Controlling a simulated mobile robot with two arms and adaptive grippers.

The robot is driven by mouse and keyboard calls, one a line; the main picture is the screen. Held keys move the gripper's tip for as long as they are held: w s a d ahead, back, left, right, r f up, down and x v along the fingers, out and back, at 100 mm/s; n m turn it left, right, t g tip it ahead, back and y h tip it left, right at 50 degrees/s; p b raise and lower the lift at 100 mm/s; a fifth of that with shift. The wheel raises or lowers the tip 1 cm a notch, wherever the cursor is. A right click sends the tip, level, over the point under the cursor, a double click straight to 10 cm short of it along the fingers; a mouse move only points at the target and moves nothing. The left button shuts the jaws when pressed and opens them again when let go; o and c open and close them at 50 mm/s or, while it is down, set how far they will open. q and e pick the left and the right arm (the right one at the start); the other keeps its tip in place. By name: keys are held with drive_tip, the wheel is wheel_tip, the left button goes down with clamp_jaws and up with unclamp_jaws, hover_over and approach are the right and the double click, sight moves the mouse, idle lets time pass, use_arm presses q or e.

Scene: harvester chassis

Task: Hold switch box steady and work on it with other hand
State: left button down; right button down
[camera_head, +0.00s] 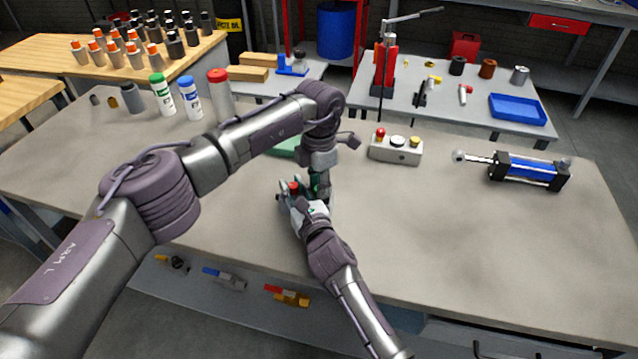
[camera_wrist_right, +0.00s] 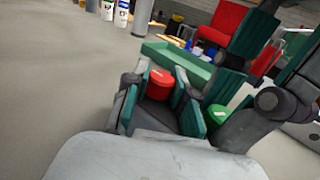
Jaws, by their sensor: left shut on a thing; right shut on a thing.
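The switch box is almost hidden between my two grippers. A red cylindrical part (camera_wrist_right: 160,85) and a green part (camera_wrist_right: 217,114) show there in the right wrist view, and the red part shows in the head view (camera_head: 293,187). My right gripper (camera_head: 290,195) is shut with its green-padded fingers on either side of the red part. My left gripper (camera_head: 318,186) reaches down from above, close beside the right one, and is shut on the switch box. Its dark green fingers (camera_wrist_right: 245,45) rise at the upper right of the wrist view. Exact contact is hidden.
A grey control box (camera_head: 397,150) with coloured knobs stands right of the grippers. A green block (camera_head: 284,147) lies behind them. A blue cylinder actuator (camera_head: 529,170) lies far right, and several bottles (camera_head: 190,97) stand back left. The front right tabletop is clear.

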use_arm(q)
drive_tip(key=shift+n, duration=0.4)
drive_tip(key=c, duration=0.9)
unclamp_jaws()
drive_tip(key=shift+c, duration=0.2)
wheel_tip(320, 180, up, 12)
